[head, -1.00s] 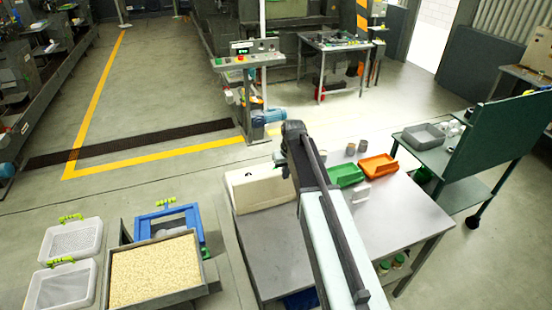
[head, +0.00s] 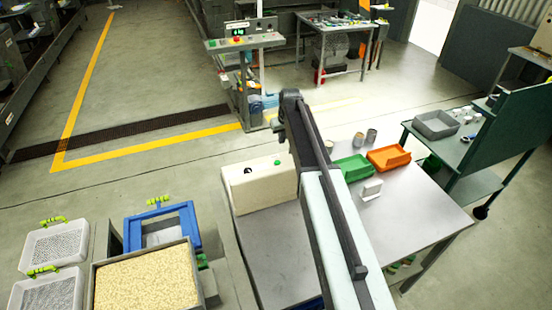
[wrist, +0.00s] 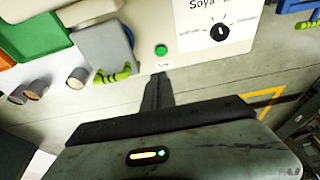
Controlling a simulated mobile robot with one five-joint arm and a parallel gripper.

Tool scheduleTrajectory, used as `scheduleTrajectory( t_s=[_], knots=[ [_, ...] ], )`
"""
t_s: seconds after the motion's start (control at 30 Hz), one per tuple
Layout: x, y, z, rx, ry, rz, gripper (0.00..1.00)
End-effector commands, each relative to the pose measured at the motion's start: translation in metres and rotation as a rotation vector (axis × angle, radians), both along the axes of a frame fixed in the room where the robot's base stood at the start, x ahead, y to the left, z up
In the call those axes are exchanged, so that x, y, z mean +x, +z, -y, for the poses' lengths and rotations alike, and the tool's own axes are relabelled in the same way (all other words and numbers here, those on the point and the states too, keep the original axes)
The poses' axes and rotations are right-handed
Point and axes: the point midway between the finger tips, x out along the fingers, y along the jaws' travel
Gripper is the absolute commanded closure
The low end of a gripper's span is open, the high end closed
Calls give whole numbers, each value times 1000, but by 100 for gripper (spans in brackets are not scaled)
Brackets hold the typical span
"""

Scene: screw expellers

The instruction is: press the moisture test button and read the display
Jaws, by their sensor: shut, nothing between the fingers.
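The moisture tester is a cream box (head: 262,190) on the grey table, left of my arm in the head view. Its top shows a black dial (head: 248,170) and a green button (head: 277,162). In the wrist view the green button (wrist: 161,50) sits above a small label, with a white "Soya" panel and dial (wrist: 219,33) to its right. My gripper (wrist: 157,78) is shut and empty, its tip appearing just below the button's label; I see no contact with the button. It also shows in the head view (head: 281,132). No readable display value shows.
Green (head: 354,168) and orange (head: 389,158) trays, small cups (head: 371,136) and a white holder (head: 371,190) stand right of my arm. A grain tray (head: 145,275) and blue frame (head: 165,228) are at lower left. A green trolley (head: 480,155) stands at right.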

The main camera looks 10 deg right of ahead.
Motion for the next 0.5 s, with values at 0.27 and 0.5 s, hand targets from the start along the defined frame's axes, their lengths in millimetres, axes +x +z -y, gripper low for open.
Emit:
scheduleTrajectory(
  t_s=[0.27, 0.5],
  knots=[
    [3, -12, -7, 0, 8, 0, 100],
    [14, -55, -11, 0, 10, 0, 100]
  ],
)
